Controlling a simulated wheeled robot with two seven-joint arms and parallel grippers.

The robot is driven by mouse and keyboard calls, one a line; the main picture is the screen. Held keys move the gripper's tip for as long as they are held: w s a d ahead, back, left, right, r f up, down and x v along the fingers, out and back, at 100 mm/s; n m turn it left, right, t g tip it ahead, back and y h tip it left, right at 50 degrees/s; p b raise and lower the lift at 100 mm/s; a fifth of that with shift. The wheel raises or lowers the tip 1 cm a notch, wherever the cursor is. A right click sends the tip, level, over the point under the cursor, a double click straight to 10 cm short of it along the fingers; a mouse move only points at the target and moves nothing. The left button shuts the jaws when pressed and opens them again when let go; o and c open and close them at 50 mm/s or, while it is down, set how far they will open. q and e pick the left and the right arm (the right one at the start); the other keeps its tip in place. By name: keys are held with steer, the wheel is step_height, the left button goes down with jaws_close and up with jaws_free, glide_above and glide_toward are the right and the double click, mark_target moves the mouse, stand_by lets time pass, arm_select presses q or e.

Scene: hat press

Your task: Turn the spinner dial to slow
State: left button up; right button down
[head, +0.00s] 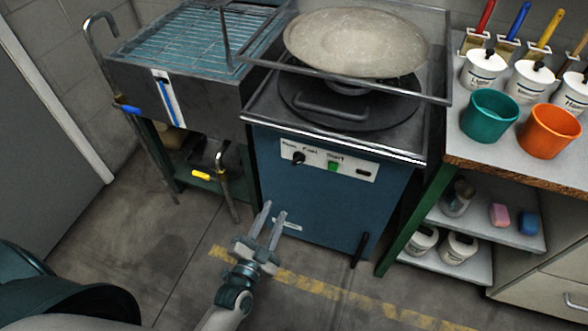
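The spinner is a blue cabinet (290,205) in the middle of the head view. A white control panel (347,160) on its upper front carries a black dial (298,158), a green switch (333,166) and a small black display or slot (367,171). Labels stand above the controls, too small to read surely, so I cannot tell the dial's setting. My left gripper (272,220) is in front of the cabinet's lower left, below the dial and apart from it. Its two fingers are spread, with nothing between them. My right gripper does not show.
A clear guard (437,60) surrounds a pale disc (355,42) above the spinner. A metal sink with a rack (178,40) stands left. A right-hand bench holds a teal bucket (489,115), an orange bucket (549,130) and white pots. Floor before the cabinet is clear, with a yellow line (310,287).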

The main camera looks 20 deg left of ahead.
mark_target(296, 163)
arm_select(q)
steer(key=shift+r, duration=0.1)
steer(key=shift+w, duration=0.1)
steer(key=w, duration=1.7)
steer(key=shift+w+d+p, duration=0.15)
steer(key=shift+d+p, duration=0.1)
steer(key=shift+p, duration=0.05)
jaws_close()
